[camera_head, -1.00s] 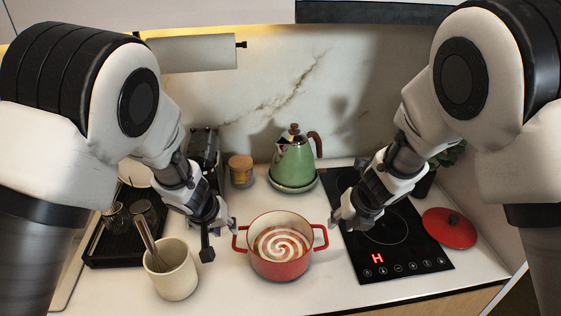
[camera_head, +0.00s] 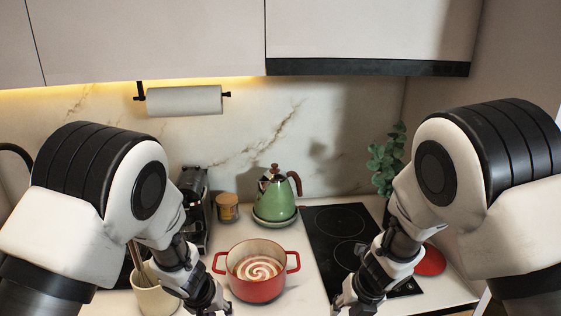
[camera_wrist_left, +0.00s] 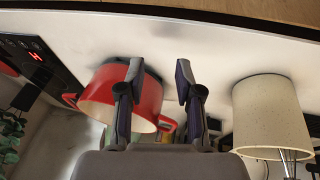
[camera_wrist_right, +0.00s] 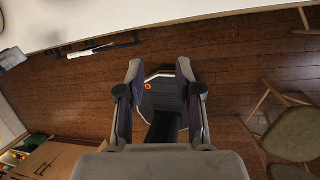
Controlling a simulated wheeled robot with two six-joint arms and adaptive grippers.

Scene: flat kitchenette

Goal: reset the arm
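My left gripper (camera_head: 214,304) is low in the head view, in front of and left of the red pot (camera_head: 258,288). In the left wrist view its fingers (camera_wrist_left: 158,76) are apart with nothing gripped; the pot (camera_wrist_left: 151,101) shows behind them. My right gripper (camera_head: 346,302) is at the bottom of the head view, right of the pot and apart from it. In the right wrist view its fingers (camera_wrist_right: 161,72) are apart and empty above the floor, with my base below. The pot stands upright on the counter with a red-and-white swirl inside.
A cream utensil crock (camera_head: 154,300) is beside my left gripper. A green kettle (camera_head: 276,197) and a jar (camera_head: 227,208) stand behind the pot. The black cooktop (camera_head: 326,240) and red lid (camera_head: 432,262) are at right. A counter edge (camera_wrist_right: 140,22) shows in the right wrist view.

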